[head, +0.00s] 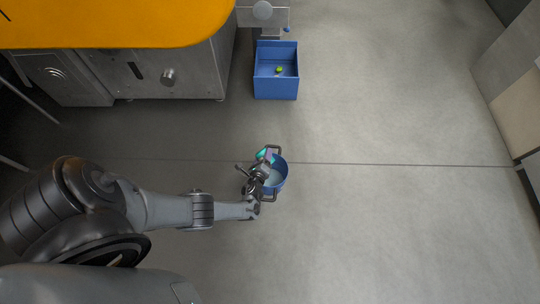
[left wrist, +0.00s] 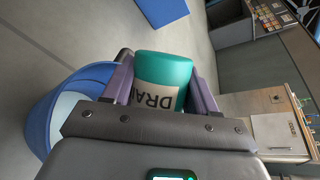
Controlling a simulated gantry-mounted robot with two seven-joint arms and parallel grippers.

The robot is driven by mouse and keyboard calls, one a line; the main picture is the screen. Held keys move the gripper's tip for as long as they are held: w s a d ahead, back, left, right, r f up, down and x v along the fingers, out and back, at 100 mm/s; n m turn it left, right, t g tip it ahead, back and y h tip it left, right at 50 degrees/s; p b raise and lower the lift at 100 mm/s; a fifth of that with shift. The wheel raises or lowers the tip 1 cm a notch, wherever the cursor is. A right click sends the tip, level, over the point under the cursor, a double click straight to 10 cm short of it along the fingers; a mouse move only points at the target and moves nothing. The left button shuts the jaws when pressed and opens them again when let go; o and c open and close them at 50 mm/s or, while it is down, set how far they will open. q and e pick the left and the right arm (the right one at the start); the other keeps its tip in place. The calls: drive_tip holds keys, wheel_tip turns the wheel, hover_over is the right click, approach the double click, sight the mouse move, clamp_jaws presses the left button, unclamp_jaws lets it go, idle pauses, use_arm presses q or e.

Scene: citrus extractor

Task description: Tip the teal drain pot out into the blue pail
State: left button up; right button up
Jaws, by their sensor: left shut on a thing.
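The teal drain pot (left wrist: 165,72) has a pale label with dark letters, partly reading "DRA". My left gripper (left wrist: 163,95) is shut on it, with a finger on either side. In the head view the pot (head: 264,155) is a small teal patch over the far side of the blue pail's opening, mostly hidden by my left gripper (head: 262,168). The blue pail (head: 283,178) stands on the floor and has grey handles. In the left wrist view the pail (left wrist: 38,118) is left of the pot, with something pale inside. The pot's mouth is hidden. My right gripper is not in view.
A blue bin (head: 276,88) with a small yellow-green thing in it stands beyond the pail. A metal machine (head: 150,75) with an orange top (head: 120,22) is at the upper left. The grey floor (head: 400,220) to the right is clear.

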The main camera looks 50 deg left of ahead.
use_arm(q)
drive_tip(key=shift+d+r+b, duration=0.1)
drive_tip(key=shift+b, duration=0.2)
drive_tip(key=shift+y, duration=0.3)
idle(0.4)
drive_tip(key=shift+m+b, duration=0.35)
drive_tip(key=shift+m, duration=0.05)
idle(0.3)
drive_tip(key=shift+d+r+m+t+y+b, duration=0.15)
drive_tip(key=shift+m+t+y+b, duration=0.15)
drive_tip(key=shift+y+b, duration=0.1)
drive_tip(key=shift+r, duration=0.1)
idle(0.4)
idle(0.6)
drive_tip(key=shift+d+r+m+t+y+b, duration=0.2)
drive_tip(key=shift+d+m+t+y+b, duration=0.15)
drive_tip(key=shift+m+b, duration=0.45)
idle(0.4)
drive_tip(key=shift+a, duration=0.15)
idle(0.4)
